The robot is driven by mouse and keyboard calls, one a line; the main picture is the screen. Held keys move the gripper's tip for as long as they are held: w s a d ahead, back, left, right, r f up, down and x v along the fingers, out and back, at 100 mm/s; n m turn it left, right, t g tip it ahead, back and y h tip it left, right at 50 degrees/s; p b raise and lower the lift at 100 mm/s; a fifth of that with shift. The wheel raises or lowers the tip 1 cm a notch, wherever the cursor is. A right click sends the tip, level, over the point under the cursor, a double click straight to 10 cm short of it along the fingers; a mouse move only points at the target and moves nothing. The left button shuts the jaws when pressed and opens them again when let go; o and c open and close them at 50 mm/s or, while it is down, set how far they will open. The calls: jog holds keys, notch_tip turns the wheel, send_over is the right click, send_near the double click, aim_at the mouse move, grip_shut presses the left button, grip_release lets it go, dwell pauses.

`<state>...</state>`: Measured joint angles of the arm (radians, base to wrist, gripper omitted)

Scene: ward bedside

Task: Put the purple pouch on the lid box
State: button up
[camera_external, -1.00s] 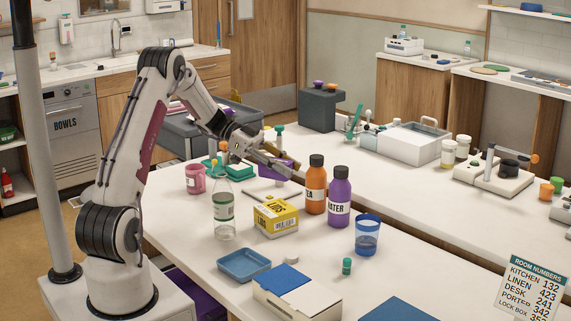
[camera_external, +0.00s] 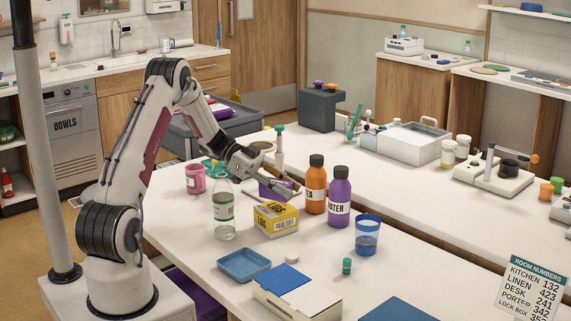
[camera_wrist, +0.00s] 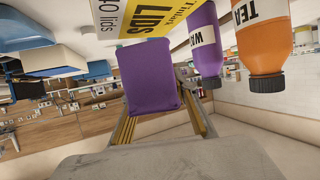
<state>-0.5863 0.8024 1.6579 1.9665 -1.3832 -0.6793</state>
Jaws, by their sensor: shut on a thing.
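The purple pouch (camera_wrist: 148,75) is held between the fingers of my gripper (camera_wrist: 160,122) in the wrist view. In the external view the pouch (camera_external: 270,187) shows partly behind my gripper (camera_external: 287,188), just behind the lid box. The yellow and white lid box (camera_external: 276,218), marked LIDS, stands on the table. In the wrist view the lid box (camera_wrist: 140,22) lies just beyond the pouch. My gripper is shut on the pouch. I cannot tell whether the pouch touches the box.
An orange bottle (camera_external: 315,185) and a purple bottle (camera_external: 339,203) stand close right of the box. A clear bottle (camera_external: 224,215) stands to its left. A blue tray (camera_external: 244,265), a blue cup (camera_external: 367,236) and a pink mug (camera_external: 195,179) are nearby.

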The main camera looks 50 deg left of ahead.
aim_at(291, 200)
jog(key=shift+f, duration=1.45)
jog(key=shift+f, duration=0.1)
jog(key=o, duration=1.1)
jog(key=v, duration=1.2)
